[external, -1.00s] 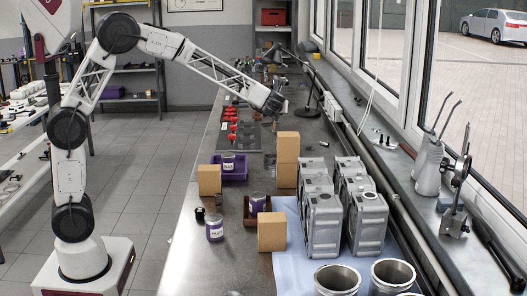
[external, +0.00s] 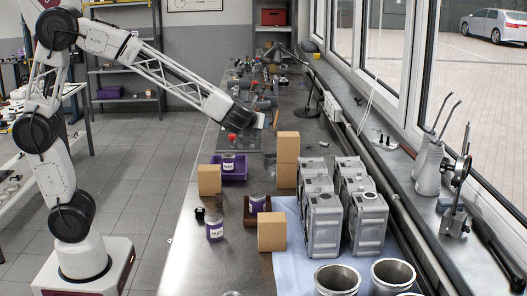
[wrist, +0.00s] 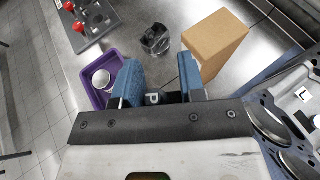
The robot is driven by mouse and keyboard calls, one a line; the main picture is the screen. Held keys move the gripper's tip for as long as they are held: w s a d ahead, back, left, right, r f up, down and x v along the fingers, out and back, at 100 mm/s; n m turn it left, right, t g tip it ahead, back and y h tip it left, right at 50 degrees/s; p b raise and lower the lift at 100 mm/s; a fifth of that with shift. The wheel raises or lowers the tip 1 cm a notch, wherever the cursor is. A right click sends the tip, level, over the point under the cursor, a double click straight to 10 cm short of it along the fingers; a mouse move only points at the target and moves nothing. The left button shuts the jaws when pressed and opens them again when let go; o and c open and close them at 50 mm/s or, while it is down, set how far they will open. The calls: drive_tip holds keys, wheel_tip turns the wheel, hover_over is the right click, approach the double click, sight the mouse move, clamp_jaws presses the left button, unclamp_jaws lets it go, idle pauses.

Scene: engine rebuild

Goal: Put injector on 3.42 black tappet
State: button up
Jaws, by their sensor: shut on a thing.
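My gripper (wrist: 162,82) is shut on a small dark and grey piece (wrist: 156,98), seen between its blue fingers in the wrist view. Only a bit of it shows; I take it for the injector, and its lower part is hidden. In the external view my gripper (external: 262,122) hangs over the bench near the red-knobbed panel; what it holds is too small to make out there. A dark round part (wrist: 156,39) stands on the bench beyond the fingers in the wrist view. I cannot tell whether it is the black tappet, and no 3.42 marking is readable.
A cardboard box (wrist: 215,45) stands right of the fingers, a purple tray (wrist: 94,99) with a jar left. The panel with red knobs (wrist: 90,20) is farther left, an engine block (wrist: 283,108) at right. More boxes (external: 272,231) and engine blocks (external: 323,222) fill the nearer bench.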

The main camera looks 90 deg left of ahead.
drive_tip(key=s+d+f+m+t+h, duration=0.1)
drive_tip(key=s+d+f+m+t, duration=0.1)
drive_tip(key=s+d, duration=0.8)
drive_tip(key=s+d+f+m+t+h, duration=0.1)
drive_tip(key=s+d+f, duration=0.2)
drive_tip(key=s+d, duration=0.65)
drive_tip(key=shift+s+a+f, duration=0.1)
drive_tip(key=shift+f, duration=1.1)
drive_tip(key=shift+s+a+f, duration=0.1)
drive_tip(key=shift+f, duration=1.1)
drive_tip(key=shift+f, duration=2.2)
drive_tip(key=shift+f, duration=1.8)
drive_tip(key=shift+f, duration=0.15)
